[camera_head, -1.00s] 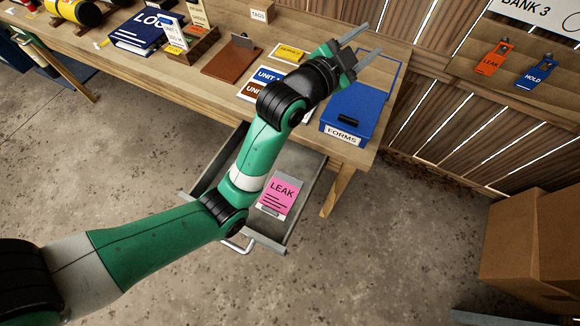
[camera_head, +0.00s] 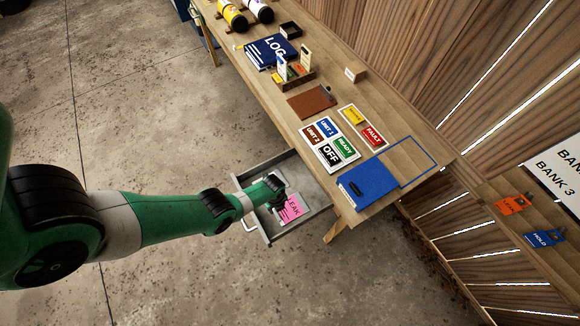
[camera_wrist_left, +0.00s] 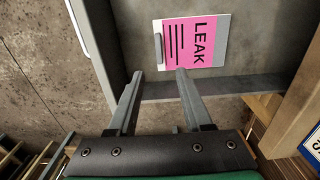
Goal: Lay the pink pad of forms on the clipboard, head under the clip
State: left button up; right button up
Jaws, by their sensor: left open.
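The pink pad (camera_head: 292,208), headed LEAK, lies flat in the open drawer. In the left wrist view the pad (camera_wrist_left: 190,42) has a pale border and a small grey metal piece at its left edge. My left gripper (camera_head: 277,188) is over the drawer, beside the pad, and hides part of it in the head view. In the left wrist view its open, empty fingers (camera_wrist_left: 160,73) point toward the pad's lower edge. My right gripper is not in view.
The grey metal drawer (camera_head: 268,238) has raised walls around the pad. A blue outlined rectangle (camera_head: 433,160) is empty.

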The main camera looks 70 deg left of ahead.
pick_arm(q)
jog(key=b, duration=0.5)
send_over(278, 217)
jog(key=f, duration=0.6)
jog(key=shift+w+a+f, duration=0.1)
jog(key=shift+w+a, duration=0.1)
jog(key=shift+a, duration=0.1)
jog(key=f+b, duration=0.5)
jog(key=shift+s+d+f, duration=0.15)
jog(key=shift+d, duration=0.15)
grip_shut()
jog(key=shift+r, duration=0.2)
